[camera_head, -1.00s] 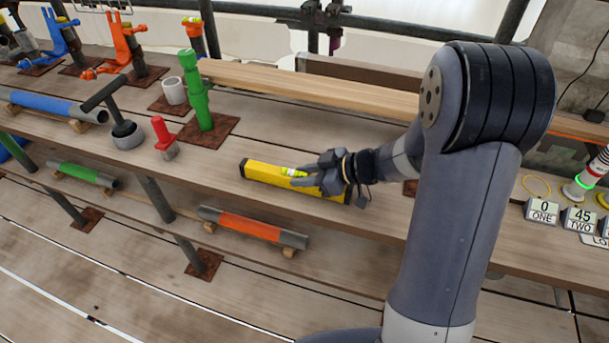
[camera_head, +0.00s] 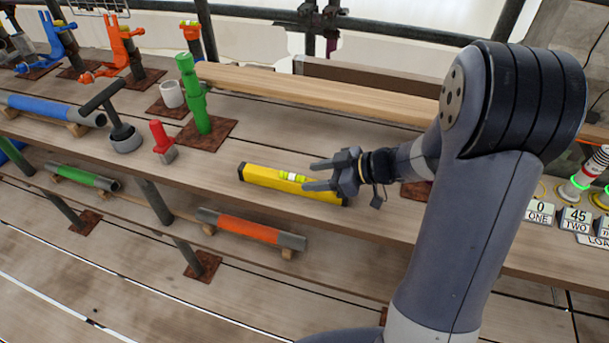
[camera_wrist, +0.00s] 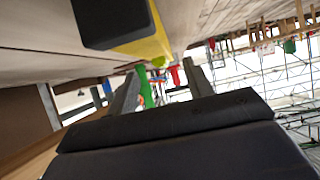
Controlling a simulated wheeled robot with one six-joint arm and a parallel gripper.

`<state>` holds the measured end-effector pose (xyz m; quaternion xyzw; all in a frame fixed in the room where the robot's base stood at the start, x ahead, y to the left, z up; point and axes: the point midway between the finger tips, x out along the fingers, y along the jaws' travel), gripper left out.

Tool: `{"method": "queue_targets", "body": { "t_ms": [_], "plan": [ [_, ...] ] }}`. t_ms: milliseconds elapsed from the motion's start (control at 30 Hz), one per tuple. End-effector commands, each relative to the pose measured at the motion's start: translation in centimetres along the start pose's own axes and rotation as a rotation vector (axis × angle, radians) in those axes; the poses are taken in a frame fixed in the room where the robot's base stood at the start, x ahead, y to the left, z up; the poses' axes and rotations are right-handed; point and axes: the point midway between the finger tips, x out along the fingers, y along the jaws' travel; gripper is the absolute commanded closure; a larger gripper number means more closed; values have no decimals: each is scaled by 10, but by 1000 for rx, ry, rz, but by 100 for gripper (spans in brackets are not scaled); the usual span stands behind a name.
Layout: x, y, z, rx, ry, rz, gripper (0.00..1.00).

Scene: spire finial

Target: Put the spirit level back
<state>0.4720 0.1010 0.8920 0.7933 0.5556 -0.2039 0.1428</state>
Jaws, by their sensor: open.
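The yellow spirit level (camera_head: 265,178) with black end caps and a bright green vial lies on the wooden bench plank, near its front edge. My gripper (camera_head: 312,174) is open at the right part of the level, its two fingers pointing left, with nothing between them that I can make out. The fingers partly cover the level's right half in the head view. In the wrist view the level (camera_wrist: 148,42) shows at the top, its dark end cap close to the camera, outside the gripper's fingers (camera_wrist: 160,90).
A long timber beam (camera_head: 310,92) lies behind the level. A green post (camera_head: 193,95), a red fitting (camera_head: 161,140) and a black-handled tool (camera_head: 122,135) stand to the left. Orange (camera_head: 250,228) and green pipes lie lower down. Numbered blocks (camera_head: 541,210) stand at the right.

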Motion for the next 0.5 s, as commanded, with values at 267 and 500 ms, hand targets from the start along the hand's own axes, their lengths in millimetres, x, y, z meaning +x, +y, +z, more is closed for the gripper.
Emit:
{"method": "queue_targets", "body": {
  "t_ms": [267,500],
  "plan": [
    [-57,0,-1,1,-1,4,51],
    [-77,0,0,1,0,1,51]
  ]
}}
